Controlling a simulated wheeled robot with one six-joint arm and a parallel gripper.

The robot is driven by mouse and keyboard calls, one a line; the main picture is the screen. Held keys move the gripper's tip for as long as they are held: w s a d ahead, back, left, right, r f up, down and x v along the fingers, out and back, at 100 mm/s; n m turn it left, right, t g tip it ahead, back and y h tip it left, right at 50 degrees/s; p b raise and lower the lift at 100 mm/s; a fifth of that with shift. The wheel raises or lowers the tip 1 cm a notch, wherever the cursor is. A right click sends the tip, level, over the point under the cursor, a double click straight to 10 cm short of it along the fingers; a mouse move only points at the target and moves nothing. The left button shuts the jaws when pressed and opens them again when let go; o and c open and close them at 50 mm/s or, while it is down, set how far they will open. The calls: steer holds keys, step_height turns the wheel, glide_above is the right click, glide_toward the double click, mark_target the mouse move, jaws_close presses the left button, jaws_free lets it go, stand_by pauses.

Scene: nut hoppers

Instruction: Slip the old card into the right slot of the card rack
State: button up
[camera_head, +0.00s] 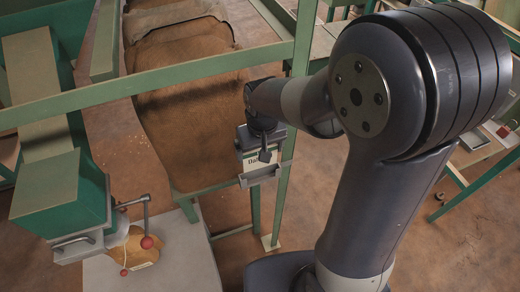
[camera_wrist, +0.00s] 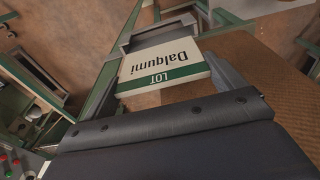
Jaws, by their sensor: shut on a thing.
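A white card (camera_wrist: 163,67) with a green band, reading "LOT" and "Dalqumi", fills the middle of the wrist view. My gripper (camera_wrist: 170,78) is shut on it, with a grey finger along each side. In the head view the card (camera_head: 249,161) is upright below my gripper (camera_head: 264,152), partly covered by it. A grey metal card rack (camera_head: 262,178) on the green post is right at the card. Its frame (camera_wrist: 155,33) shows behind the card's far edge in the wrist view. I cannot tell which slot the card faces or how deep it sits.
A green beam (camera_head: 130,88) crosses the head view near the rack. A big brown sack-like mass (camera_head: 190,110) lies behind it. At lower left a green machine (camera_head: 60,195) has a lever with red knobs (camera_head: 147,242). Open floor (camera_head: 440,240) lies at right.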

steer(key=shift+r, duration=0.2)
steer(key=s+d, duration=0.2)
steer(key=s, duration=0.7)
steer(key=shift+s+d, duration=0.3)
steer(key=shift+d, duration=0.05)
stand_by(0.5)
steer(key=shift+a, duration=0.1)
